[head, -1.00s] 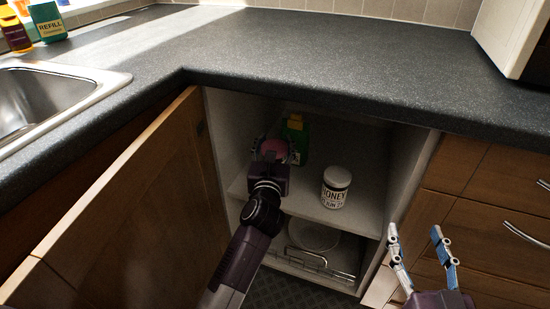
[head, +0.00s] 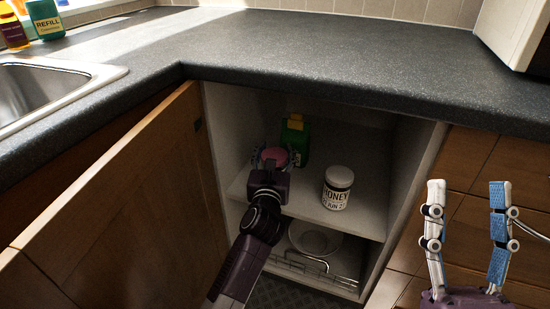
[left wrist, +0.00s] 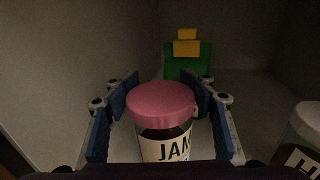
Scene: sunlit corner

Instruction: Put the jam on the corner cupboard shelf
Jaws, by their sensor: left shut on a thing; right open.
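The jam jar, with a pink lid and a "JAM" label, shows in the left wrist view (left wrist: 162,108) and its lid shows in the head view (head: 274,157). My left gripper (head: 272,160) is shut on the jam jar inside the open corner cupboard, its fingers on either side of the jar. The jar is over the cupboard shelf (head: 310,218); my gripper hides its base in the head view, so I cannot tell whether it touches the shelf. My right gripper (head: 467,232) is open and empty outside the cupboard, in front of the drawers.
A honey jar (head: 338,188) stands on the shelf to the right. A green container with a yellow top (head: 295,140) stands behind the jam. The open door (head: 120,190) is on the left; the worktop edge (head: 320,88) runs above. A bowl (head: 316,239) sits below the shelf.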

